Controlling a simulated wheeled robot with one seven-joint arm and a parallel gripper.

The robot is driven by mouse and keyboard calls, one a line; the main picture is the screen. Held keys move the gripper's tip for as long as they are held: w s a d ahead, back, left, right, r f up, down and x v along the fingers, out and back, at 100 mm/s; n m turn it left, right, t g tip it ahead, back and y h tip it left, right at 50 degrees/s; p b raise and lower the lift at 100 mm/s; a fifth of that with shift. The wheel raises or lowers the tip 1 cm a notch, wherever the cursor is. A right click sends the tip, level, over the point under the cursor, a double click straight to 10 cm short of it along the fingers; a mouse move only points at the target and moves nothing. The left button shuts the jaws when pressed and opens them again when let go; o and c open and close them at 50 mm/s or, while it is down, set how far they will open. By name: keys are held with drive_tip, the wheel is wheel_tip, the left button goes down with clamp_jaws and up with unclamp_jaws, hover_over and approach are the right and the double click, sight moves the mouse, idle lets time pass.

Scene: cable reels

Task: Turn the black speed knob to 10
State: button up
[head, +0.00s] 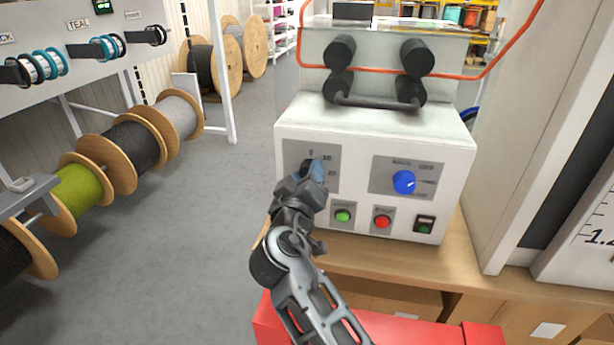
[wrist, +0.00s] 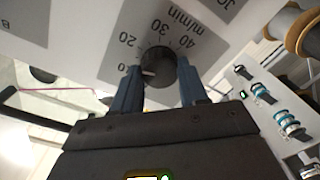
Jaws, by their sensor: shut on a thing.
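The black speed knob (wrist: 158,66) sits on a grey dial plate marked 20, 30, 40 and m/min in the wrist view. My gripper (wrist: 161,78) is shut on the knob, with one blue finger on each side of it. The knob's white mark points left in this view, towards a number that the left finger partly covers and that ends in 0. In the head view my gripper (head: 313,172) is at the grey dial plate (head: 295,152) on the left of the machine's white front, and it hides the knob.
On the same front are a blue knob (head: 404,182), a green button (head: 343,216), a red button (head: 382,222) and a dark switch (head: 424,224). The white machine (head: 375,140) stands on a wooden bench. Cable reels (head: 130,147) stand at the left beyond open floor.

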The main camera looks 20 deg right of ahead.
drive_tip(key=shift+a+n+p, duration=0.1)
drive_tip(key=shift+n+p, duration=0.5)
drive_tip(key=shift+n, duration=1.6)
drive_tip(key=o, duration=1.1)
drive_tip(key=shift+c, duration=0.2)
drive_tip(key=b+v, duration=0.1)
drive_tip(key=v, duration=0.6)
drive_tip(key=shift+s+a+b, duration=0.25)
drive_tip(key=shift+s+b, duration=0.05)
